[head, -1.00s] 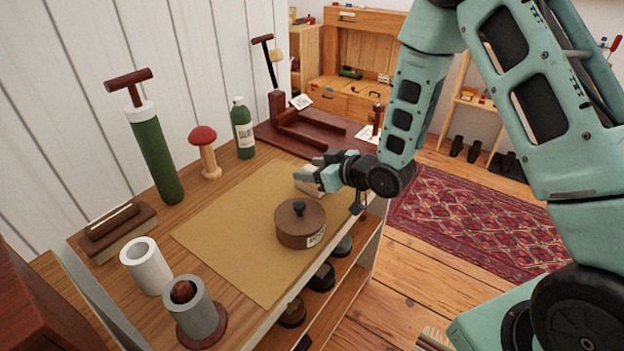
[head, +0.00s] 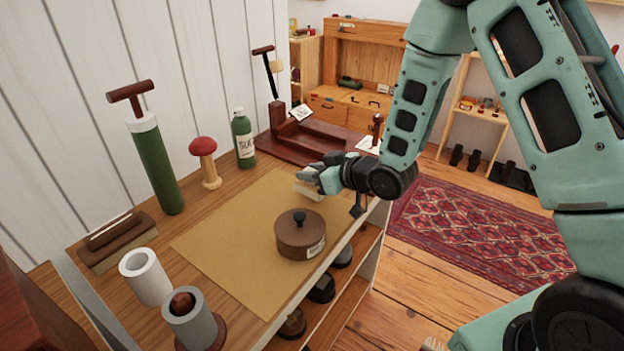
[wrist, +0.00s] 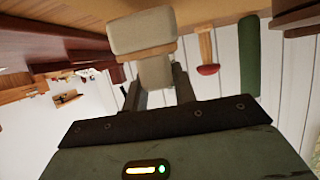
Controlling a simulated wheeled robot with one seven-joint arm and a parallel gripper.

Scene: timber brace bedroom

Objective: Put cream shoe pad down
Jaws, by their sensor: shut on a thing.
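The cream shoe pad (wrist: 142,32) is a pale rounded block with a tan wooden band, held between the fingers of my gripper (wrist: 155,88) in the wrist view. In the head view my gripper (head: 318,180) is over the far right part of the tan mat (head: 222,235), beyond the round brown lidded tin. The cream pad (head: 310,193) shows there only partly, low under the fingers. I cannot tell whether it touches the mat.
The brown tin (head: 300,240) stands on the mat. A green bottle (head: 244,140), red-topped mushroom form (head: 204,160), green cylinder (head: 158,170), brush (head: 118,240) and two tubes (head: 146,278) line the bench. A dark red wooden frame (head: 305,140) is behind. The mat's middle is clear.

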